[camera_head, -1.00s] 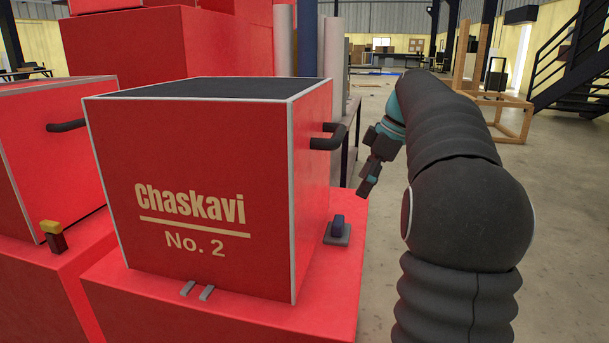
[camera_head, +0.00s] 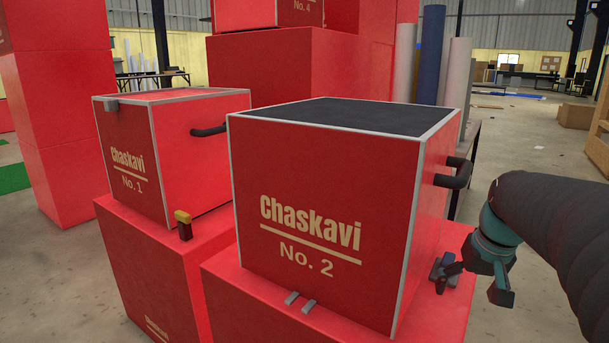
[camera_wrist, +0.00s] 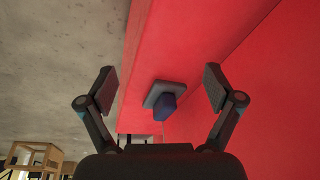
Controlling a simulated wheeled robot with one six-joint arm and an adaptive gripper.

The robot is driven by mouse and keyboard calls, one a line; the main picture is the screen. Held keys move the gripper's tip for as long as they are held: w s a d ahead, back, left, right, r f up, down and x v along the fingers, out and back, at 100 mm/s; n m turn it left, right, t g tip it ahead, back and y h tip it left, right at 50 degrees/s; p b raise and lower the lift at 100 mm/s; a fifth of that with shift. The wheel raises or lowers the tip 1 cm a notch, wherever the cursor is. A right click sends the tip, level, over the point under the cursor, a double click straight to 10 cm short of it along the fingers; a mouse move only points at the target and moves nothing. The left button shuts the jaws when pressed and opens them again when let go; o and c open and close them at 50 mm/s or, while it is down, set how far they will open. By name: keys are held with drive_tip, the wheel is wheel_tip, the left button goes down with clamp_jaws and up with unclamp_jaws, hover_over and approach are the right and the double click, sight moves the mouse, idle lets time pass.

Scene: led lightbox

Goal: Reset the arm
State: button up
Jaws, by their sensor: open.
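My gripper (camera_head: 476,277) is open and empty, to the right of the red box marked Chaskavi No. 2 (camera_head: 325,200). In the wrist view my gripper (camera_wrist: 160,88) has its two fingers spread wide. Between them, farther off, a dark blue switch on a grey base (camera_wrist: 165,98) sits on the red ledge beside the red box wall. My arm reaches in from the right edge.
A dark handle (camera_head: 455,173) juts from the box's right side, above my gripper. The Chaskavi No. 1 box (camera_head: 170,150) stands to the left, with a small yellow-topped switch (camera_head: 183,222) near it. Upright rolls (camera_head: 430,60) stand behind. Open concrete floor (camera_head: 540,150) lies to the right.

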drive_tip(key=shift+n+t+h, duration=0.4)
drive_tip(key=shift+t, duration=0.3)
drive_tip(key=s+a+p, duration=0.1)
drive_tip(key=s+a, duration=0.2)
drive_tip(key=s, duration=0.1)
drive_tip(key=s+a+p, duration=0.2)
drive_tip(key=s+a, duration=0.2)
drive_tip(key=s, duration=0.1)
drive_tip(key=s+a+p, duration=0.1)
drive_tip(key=s+a, duration=0.3)
drive_tip(key=shift+s+a+r, duration=0.1)
drive_tip(key=shift+s+a, duration=0.05)
drive_tip(key=shift+s, duration=0.2)
drive_tip(key=shift+n+t+y, duration=0.3)
drive_tip(key=shift+n+t, duration=0.3)
drive_tip(key=shift+n, duration=0.2)
drive_tip(key=s+a+r+p, duration=0.2)
drive_tip(key=a+r, duration=0.1)
drive_tip(key=shift+s+a+r, duration=0.2)
drive_tip(key=shift+s, duration=0.05)
